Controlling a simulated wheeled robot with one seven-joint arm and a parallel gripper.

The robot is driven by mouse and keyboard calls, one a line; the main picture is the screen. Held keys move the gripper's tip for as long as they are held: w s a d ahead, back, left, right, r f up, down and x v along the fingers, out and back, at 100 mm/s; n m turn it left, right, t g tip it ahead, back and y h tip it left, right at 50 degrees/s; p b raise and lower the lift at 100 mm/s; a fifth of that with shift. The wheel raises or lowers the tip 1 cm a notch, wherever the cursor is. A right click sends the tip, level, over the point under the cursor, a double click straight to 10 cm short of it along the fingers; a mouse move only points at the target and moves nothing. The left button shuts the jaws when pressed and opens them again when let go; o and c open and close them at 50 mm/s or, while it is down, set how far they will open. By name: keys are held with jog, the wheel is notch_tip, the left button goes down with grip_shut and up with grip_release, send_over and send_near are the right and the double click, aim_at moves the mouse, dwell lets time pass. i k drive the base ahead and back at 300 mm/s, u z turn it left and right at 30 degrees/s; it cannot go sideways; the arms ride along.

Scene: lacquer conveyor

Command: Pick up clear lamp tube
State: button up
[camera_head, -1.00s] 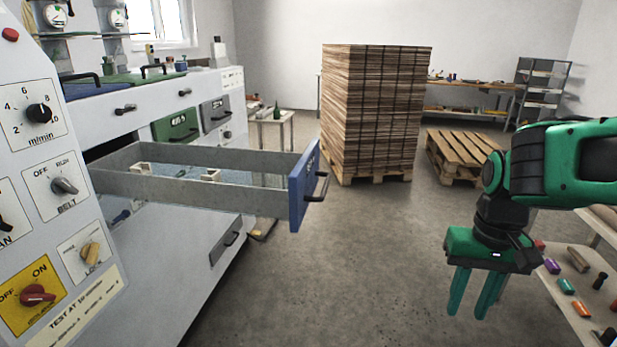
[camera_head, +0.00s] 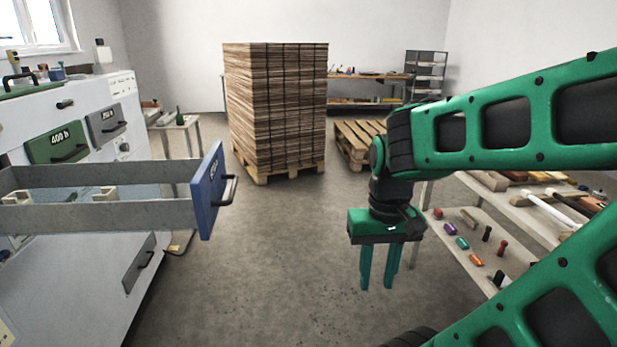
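I cannot pick out a clear lamp tube for certain. A long white rod-like thing (camera_head: 548,212) lies on the upper shelf of the table at the right, but I cannot tell whether it is the tube. My gripper (camera_head: 376,288) hangs pointing down over the open floor, left of that table. Its two green fingers are apart, with nothing between them. My arm hides part of the table.
The table (camera_head: 520,228) at the right holds several tools and small coloured pieces on two levels. A blue-fronted drawer (camera_head: 210,190) juts out from the cabinet at the left. A tall board stack (camera_head: 275,105) and an empty pallet (camera_head: 357,140) stand behind. The middle floor is clear.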

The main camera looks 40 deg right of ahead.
aim_at(524, 194)
jog(key=z, duration=0.4)
jog(key=k, duration=0.55)
